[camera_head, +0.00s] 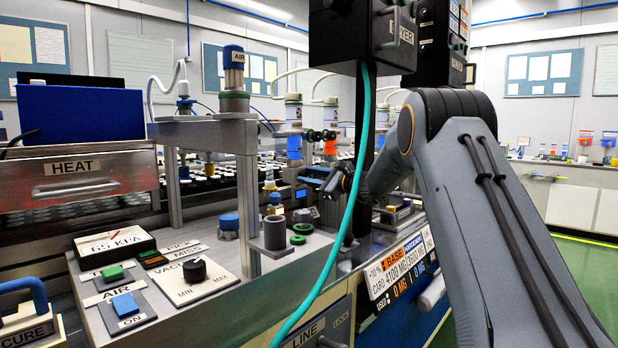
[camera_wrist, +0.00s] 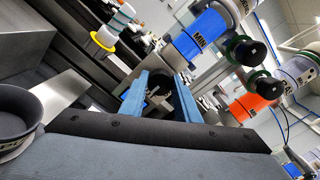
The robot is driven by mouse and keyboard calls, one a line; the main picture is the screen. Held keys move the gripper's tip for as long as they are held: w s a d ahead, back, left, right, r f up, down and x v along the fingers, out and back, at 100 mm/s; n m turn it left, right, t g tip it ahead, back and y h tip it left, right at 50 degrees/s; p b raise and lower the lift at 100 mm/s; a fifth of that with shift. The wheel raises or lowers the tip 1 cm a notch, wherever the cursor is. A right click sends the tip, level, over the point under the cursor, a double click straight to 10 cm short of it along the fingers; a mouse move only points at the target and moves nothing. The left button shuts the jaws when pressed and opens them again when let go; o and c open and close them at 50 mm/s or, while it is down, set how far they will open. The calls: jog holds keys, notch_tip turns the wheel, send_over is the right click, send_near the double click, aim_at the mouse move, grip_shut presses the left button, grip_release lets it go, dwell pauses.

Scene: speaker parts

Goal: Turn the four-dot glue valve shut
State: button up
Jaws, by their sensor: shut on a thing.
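My gripper (camera_head: 318,180) is at the far end of my arm, right of the middle of the bench. In the wrist view its two blue fingers (camera_wrist: 160,84) are shut on a dark round part (camera_wrist: 158,90), mostly hidden between them. I cannot make out dots on it, so I cannot tell if it is the four-dot valve. Two black knobs with green collars, an upper one (camera_wrist: 252,52) and a lower one (camera_wrist: 266,90), stand clear to the right. They sit by a blue container (camera_wrist: 203,35) and an orange container (camera_wrist: 250,106), both marked MIN.
A teal hose (camera_head: 357,170) hangs in front of my gripper in the head view. A grey metal frame (camera_head: 247,190) stands to the left, beside a vacuum dial (camera_head: 194,270). A dark cup (camera_wrist: 15,110) is at the left of the wrist view. Green floor lies at right.

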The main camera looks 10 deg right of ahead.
jog(key=shift+d+f, duration=0.1)
jog(key=o, duration=1)
jog(key=shift+o, duration=0.2)
jog(key=v, duration=0.7)
jog(key=shift+s+d, duration=0.2)
jog(key=shift+s, duration=0.15)
